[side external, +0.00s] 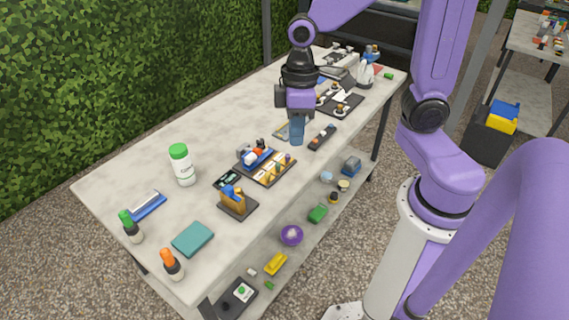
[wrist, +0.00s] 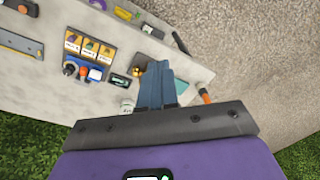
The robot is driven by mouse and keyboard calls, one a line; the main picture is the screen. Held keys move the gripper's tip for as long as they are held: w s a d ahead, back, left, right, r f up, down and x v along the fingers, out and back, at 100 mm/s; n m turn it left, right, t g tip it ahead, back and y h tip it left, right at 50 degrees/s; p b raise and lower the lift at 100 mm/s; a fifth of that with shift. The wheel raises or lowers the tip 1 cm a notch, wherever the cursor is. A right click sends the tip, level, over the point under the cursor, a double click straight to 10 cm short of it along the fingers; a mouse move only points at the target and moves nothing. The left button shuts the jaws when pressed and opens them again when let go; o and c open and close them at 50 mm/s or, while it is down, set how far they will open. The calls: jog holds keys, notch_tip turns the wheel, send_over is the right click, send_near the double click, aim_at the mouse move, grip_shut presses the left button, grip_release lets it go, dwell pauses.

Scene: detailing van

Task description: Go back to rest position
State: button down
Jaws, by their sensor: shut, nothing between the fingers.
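My gripper (side external: 297,131) points down above the middle of the long table (side external: 125,182) in the side external view. Its blue fingers are together with nothing between them. In the wrist view the closed gripper (wrist: 155,85) reaches out over the tabletop. The fingers hide part of the table there. In the side view the fingertips appear near a dark remote-like item (side external: 322,137), but I cannot tell their exact height above the table.
Several objects lie on the lower shelf. A hedge (side external: 120,70) lies behind.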

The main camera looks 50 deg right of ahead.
jog(key=s+d+r+n, duration=0.1)
jog(key=s+n, duration=0.3)
jog(key=s, duration=0.9)
jog(key=shift+s+d+t+h, duration=0.25)
jog(key=shift+s+t+h, duration=0.05)
jog(key=shift+s+h, duration=0.1)
